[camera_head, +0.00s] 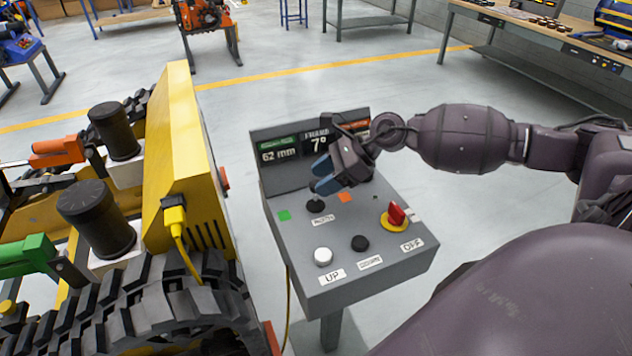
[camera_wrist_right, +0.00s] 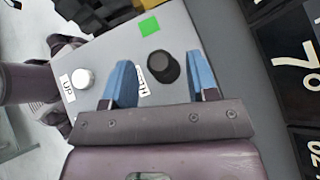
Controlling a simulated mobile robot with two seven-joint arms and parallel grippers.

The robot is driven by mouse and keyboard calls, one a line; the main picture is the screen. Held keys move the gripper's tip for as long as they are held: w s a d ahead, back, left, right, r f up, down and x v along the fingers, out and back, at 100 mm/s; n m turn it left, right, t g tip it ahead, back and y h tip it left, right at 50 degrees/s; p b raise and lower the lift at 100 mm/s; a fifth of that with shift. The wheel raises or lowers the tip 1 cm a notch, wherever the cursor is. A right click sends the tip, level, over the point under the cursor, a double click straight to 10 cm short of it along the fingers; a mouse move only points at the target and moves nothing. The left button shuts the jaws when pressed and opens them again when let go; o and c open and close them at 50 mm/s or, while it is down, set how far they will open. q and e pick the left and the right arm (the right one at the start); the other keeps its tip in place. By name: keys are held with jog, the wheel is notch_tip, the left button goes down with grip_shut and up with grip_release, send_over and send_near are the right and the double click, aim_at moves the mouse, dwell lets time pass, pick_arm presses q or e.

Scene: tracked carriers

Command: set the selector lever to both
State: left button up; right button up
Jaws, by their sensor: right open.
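The selector lever (camera_head: 315,205) is a small black knob on a round black base, on the sloped grey control box (camera_head: 350,293). A green square (camera_head: 284,215) lies to its left, an orange square (camera_head: 345,197) to its right, and a small white label (camera_head: 322,220) below; I cannot read that label surely. My right gripper (camera_head: 324,176) is open, its blue fingertips just above the lever. In the right wrist view the black lever (camera_wrist_right: 163,67) shows between the open fingers, closer to the right one; contact cannot be told. My left gripper is out of view.
A yellow tracked carrier (camera_head: 180,150) stands close on the left.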

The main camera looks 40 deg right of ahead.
jog(key=v, duration=0.8)
jog(key=shift+r+p, duration=0.2)
jog(key=shift+p, duration=0.1)
jog(key=shift+s, duration=0.15)
